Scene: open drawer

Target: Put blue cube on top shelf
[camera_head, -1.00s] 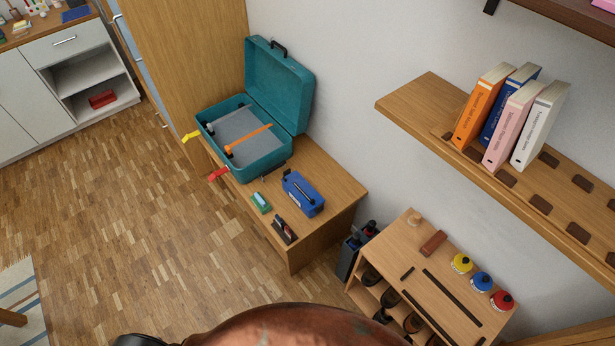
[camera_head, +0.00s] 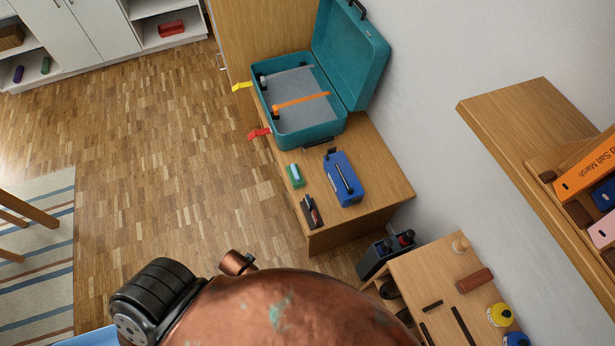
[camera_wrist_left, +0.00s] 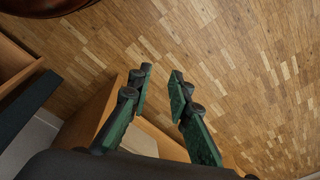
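I cannot make out a clear blue cube. A blue box with a handle (camera_head: 344,180) lies on a low wooden cabinet (camera_head: 385,187) in the head view. A wooden wall shelf (camera_head: 520,115) with books is at the right; whether it is the top shelf I cannot tell. In the left wrist view my left gripper (camera_wrist_left: 160,73) is open, its green-and-black fingers apart with nothing between them. It is over a wooden piece of furniture (camera_wrist_left: 95,112) and the floor. My left gripper does not show in the head view, and my right gripper is in neither view.
A teal open case (camera_head: 350,55) stands on the low cabinet, near a green-and-white item (camera_head: 295,175) and a dark tool (camera_head: 311,211). A wooden rack (camera_head: 425,272) with bottles is at lower right. The parquet floor (camera_head: 150,170) is largely clear; a striped rug (camera_head: 40,275) lies left.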

